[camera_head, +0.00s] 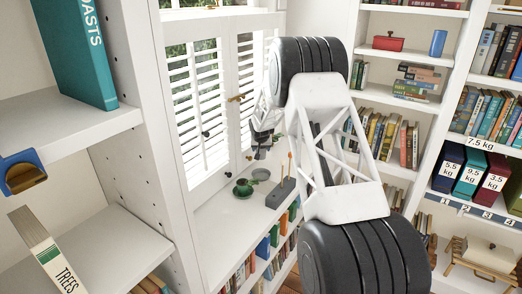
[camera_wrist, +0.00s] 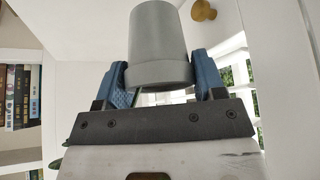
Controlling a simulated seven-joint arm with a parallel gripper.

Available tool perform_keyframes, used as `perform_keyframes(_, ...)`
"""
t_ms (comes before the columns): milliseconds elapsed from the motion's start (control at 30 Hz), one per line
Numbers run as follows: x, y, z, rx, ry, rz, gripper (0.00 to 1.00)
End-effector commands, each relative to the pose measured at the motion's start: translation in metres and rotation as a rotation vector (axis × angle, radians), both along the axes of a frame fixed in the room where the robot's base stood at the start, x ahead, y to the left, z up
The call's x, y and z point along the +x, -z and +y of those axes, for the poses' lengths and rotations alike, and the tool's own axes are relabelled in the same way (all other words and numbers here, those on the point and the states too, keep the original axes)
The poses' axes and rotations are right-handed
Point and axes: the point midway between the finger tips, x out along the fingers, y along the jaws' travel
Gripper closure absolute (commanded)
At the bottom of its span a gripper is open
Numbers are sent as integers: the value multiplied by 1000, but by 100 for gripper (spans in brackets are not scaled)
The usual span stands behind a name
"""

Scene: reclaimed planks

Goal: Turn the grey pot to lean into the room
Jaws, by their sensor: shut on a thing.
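The grey pot (camera_wrist: 160,42) fills the upper middle of the wrist view, smooth and slightly tapered, with its wider rimmed end toward my gripper. My gripper (camera_wrist: 160,76) has one blue finger on each side of this end and is shut on the pot. In the head view my gripper (camera_head: 259,147) is small, in front of the white shutters and above the sill-like shelf top. The pot cannot be clearly made out there. Whether it touches any surface is hidden.
White shutters (camera_head: 197,105) rise close behind. A wooden knob (camera_wrist: 203,11) shows near the pot.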

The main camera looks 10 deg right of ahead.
Motion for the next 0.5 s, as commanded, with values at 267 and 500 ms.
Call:
perform_keyframes(267,0,-11,0,-1,-1,-1,75)
perform_keyframes(500,0,-15,0,0,-1,0,75)
